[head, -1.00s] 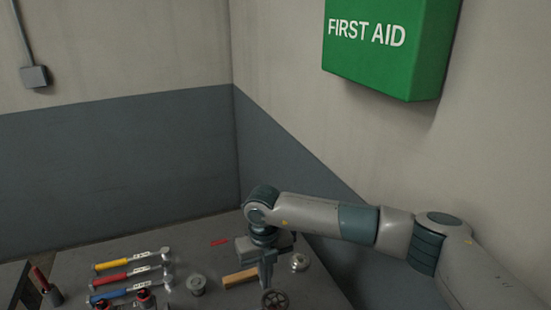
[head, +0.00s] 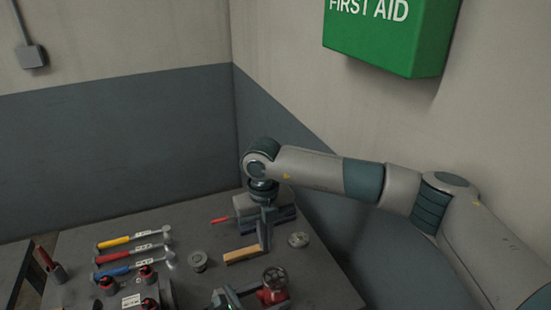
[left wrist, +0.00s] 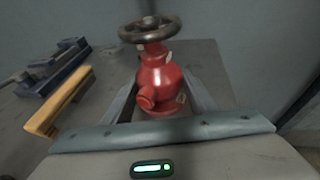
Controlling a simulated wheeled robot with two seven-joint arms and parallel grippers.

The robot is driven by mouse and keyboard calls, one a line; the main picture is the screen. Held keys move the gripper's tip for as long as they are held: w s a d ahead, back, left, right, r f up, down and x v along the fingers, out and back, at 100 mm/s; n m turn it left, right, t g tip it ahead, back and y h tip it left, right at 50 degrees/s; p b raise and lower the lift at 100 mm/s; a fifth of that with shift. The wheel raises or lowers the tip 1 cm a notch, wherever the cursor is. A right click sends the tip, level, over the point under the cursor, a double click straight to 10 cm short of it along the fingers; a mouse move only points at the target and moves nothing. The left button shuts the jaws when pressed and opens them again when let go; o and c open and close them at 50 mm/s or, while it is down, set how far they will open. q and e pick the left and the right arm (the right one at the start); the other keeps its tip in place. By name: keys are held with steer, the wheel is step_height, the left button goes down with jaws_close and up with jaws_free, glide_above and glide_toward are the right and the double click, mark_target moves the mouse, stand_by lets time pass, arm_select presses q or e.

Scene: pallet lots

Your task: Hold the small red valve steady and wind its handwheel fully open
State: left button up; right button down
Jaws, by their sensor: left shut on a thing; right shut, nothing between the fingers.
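My right gripper (head: 265,246) is shut and empty, pointing down behind the valve, apart from the handwheel.
A blue-grey vise-like block (head: 284,213) and a wooden bar (head: 241,255) lie by my right gripper. A round metal piece (head: 299,240) is to the right, another (head: 198,261) to the left. Several hammers (head: 130,240) and red-topped items (head: 146,272) fill the left side.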

arm_select(q)
steer(key=o, duration=0.9)
steer(key=v, duration=1.2)
steer(key=shift+r, duration=0.1)
steer(key=shift+s, duration=0.1)
